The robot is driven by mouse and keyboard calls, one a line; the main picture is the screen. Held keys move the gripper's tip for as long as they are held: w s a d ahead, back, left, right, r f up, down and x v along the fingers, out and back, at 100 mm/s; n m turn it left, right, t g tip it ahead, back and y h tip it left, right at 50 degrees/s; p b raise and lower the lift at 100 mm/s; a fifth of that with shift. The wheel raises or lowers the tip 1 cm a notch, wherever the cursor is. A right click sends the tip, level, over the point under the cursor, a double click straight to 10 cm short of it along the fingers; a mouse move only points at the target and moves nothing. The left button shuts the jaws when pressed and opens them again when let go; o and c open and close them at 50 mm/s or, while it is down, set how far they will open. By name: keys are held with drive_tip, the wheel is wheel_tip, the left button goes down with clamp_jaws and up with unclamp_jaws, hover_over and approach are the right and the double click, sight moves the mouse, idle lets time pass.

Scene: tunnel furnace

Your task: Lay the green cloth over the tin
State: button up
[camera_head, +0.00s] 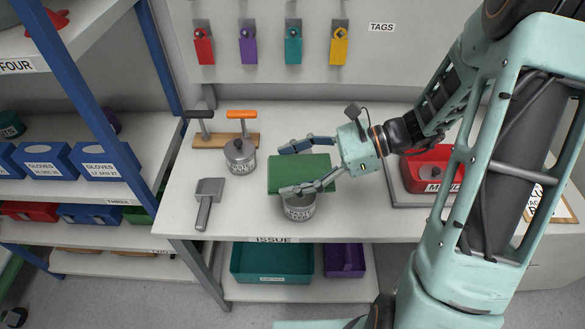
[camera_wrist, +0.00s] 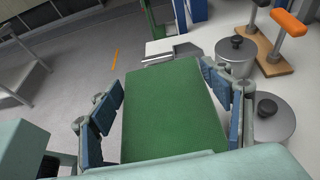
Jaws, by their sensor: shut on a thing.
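The green cloth (camera_head: 305,168) looks like a flat, stiff rectangle. My gripper (camera_head: 290,168) has its two fingers on opposite sides of it and is shut on it. In the wrist view the cloth (camera_wrist: 172,115) lies between the blue finger pads of my gripper (camera_wrist: 165,85). One grey tin (camera_head: 299,210) stands on the bench just in front of the cloth, partly hidden by a finger. It also shows at right in the wrist view (camera_wrist: 270,128). A second grey tin (camera_head: 240,157) with a knobbed lid stands to the left. The cloth's height above the bench cannot be told.
A grey scraper-like tool (camera_head: 206,200) lies at the left of the bench (camera_head: 255,220). Handled tools on a wooden rack (camera_head: 205,141) stand behind the left tin. A red bin (camera_head: 424,172) stands to the right, near my arm. Coloured tags hang on the back wall.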

drive_tip(key=shift+f+b, duration=1.8)
drive_tip(key=shift+f, duration=0.25)
drive_tip(key=shift+p, duration=0.35)
drive_tip(key=shift+f+b, duration=0.75)
drive_tip(key=shift+f, duration=0.3)
idle(0.6)
drive_tip(key=o, duration=1.1)
drive_tip(key=shift+o, duration=1.3)
drive_tip(key=shift+p+v, duration=2.15)
drive_tip(key=shift+v, duration=2.4)
drive_tip(key=shift+f, duration=0.1)
